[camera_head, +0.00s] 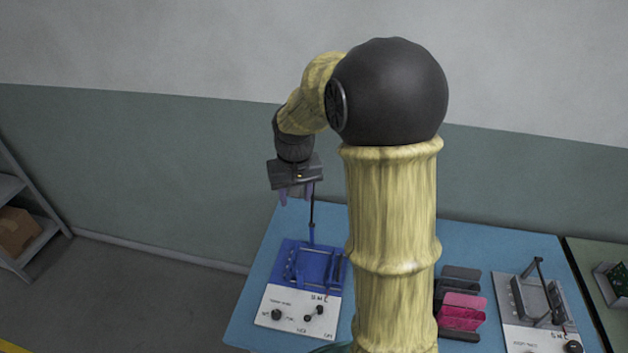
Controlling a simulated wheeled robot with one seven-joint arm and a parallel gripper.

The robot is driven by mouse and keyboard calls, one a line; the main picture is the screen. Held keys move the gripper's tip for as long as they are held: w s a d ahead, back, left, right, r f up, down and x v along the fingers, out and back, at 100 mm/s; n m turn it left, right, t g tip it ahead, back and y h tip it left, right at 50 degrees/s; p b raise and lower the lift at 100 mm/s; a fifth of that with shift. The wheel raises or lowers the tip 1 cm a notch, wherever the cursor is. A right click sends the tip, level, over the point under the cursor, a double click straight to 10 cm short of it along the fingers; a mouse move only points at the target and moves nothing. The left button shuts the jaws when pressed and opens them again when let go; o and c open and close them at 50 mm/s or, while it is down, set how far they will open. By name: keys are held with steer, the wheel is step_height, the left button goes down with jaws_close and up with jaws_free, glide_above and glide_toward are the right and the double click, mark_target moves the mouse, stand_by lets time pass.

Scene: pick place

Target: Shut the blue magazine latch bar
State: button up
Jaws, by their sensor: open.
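The blue magazine (302,262) stands on the blue table at left of my arm, behind a white control panel with dark knobs. Its latch bar (312,214) looks like a thin dark rod standing upright from the magazine's back part. My gripper (296,194) hangs above the back of the magazine, pointing down, just left of the bar's upper end. Its jaws are open, with nothing seen between them. I cannot tell whether a finger touches the bar. My arm hides the table to the right of the magazine.
The white panel (298,308) is in front of the magazine. Right of my arm are pink and dark cards in a holder (461,306) and a grey magazine (537,300) with a raised bar. The blue table (253,296) is clear along its left edge. A shelf (28,225) stands far left.

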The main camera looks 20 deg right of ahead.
steer(key=w+d+r+m+p, duration=0.1)
steer(key=w+d+r, duration=0.15)
steer(key=w, duration=0.25)
steer(key=w+d+r+m, duration=0.1)
steer(key=w+d, duration=0.2)
steer(key=w, duration=0.2)
steer(key=r+m+g+p, duration=0.1)
glide_above(313, 199)
steer(key=w+d, duration=0.2)
steer(key=shift+s+a+r+y, duration=0.15)
steer(key=shift+s+r+y, duration=0.05)
steer(key=shift+y, duration=0.2)
steer(key=f+p, duration=0.1)
steer(key=f, duration=0.4)
steer(key=f+p, duration=0.2)
steer(key=f, duration=0.4)
steer(key=f+p, duration=0.1)
steer(key=f, duration=0.5)
steer(key=shift+w+a+f, duration=0.15)
steer(key=shift+a+f, duration=0.05)
steer(key=shift+a, duration=0.2)
jaws_close()
